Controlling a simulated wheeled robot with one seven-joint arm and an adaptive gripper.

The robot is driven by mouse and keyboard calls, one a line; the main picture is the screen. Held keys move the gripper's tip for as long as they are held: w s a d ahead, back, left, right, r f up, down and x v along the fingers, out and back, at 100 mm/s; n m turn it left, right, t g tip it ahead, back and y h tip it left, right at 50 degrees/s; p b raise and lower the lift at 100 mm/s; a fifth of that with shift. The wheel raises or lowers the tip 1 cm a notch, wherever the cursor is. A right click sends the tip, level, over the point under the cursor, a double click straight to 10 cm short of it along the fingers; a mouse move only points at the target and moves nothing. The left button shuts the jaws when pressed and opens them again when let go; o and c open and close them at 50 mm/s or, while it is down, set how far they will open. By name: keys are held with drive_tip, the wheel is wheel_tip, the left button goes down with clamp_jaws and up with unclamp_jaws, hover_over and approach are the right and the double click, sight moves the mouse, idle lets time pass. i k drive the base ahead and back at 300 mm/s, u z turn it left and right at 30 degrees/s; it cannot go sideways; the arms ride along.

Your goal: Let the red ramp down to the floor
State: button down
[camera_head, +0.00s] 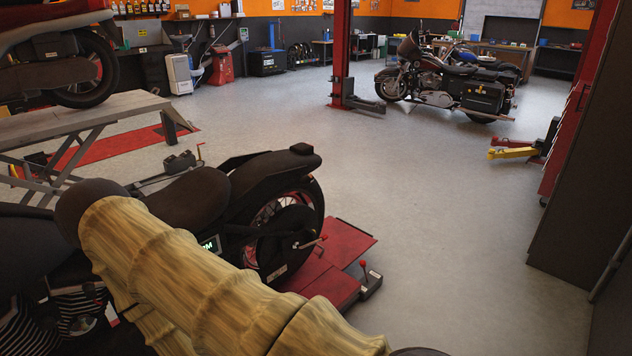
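A red plate (345,240), which looks like the ramp end of a low lift, sticks out behind the rear wheel of a black motorcycle (190,195). It looks low, but I cannot tell whether its edge touches the floor. A nearer red section (335,287) lies in front of it, with a small red-knobbed lever (364,268) at its right end. My sleeved arm crosses the lower left and hides part of the motorcycle and lift. My gripper is out of view.
A raised lift table (75,118) carries another motorcycle at the left, above a red base (120,146). A red post (341,50) and a parked motorcycle (440,80) stand farther back. A dark cabinet (580,190) lines the right. The middle floor is clear.

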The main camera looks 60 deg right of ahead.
sight(345, 244)
drive_tip(key=z, duration=2.9)
drive_tip(key=i, duration=6.15)
drive_tip(key=u, duration=1.65)
drive_tip(key=i, duration=0.95)
drive_tip(key=z, duration=0.05)
